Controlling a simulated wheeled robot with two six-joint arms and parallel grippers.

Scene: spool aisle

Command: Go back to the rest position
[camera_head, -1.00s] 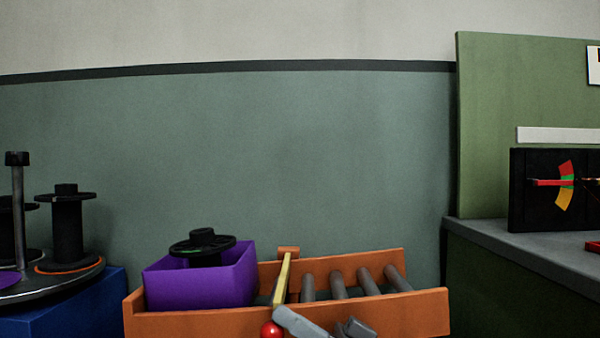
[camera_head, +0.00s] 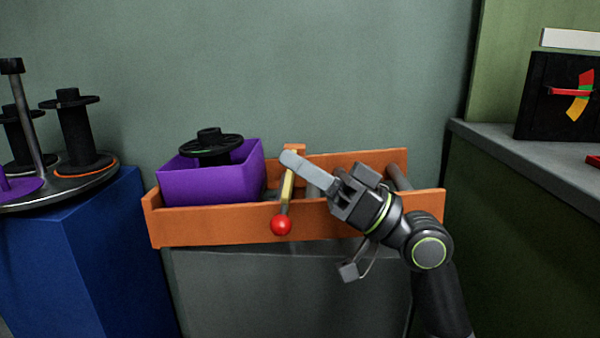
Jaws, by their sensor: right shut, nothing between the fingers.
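My right gripper (camera_head: 292,160) reaches in from the lower right over the orange roller conveyor (camera_head: 210,228). Its fingers are together with nothing between them. The fingertips lie, in the picture, over the top of a yellow lever (camera_head: 287,190) with a red ball knob (camera_head: 281,225); I cannot tell whether they touch it. A purple bin (camera_head: 205,186) stands on the conveyor's left part, left of the gripper, with a black spool (camera_head: 209,145) inside. My left gripper is out of view.
A blue cabinet (camera_head: 90,250) at left carries a round platter with several black spools (camera_head: 80,135) and a metal post. A dark green cabinet (camera_head: 520,240) with a grey top and a black gauge box (camera_head: 555,95) stands at right. The wall behind is bare.

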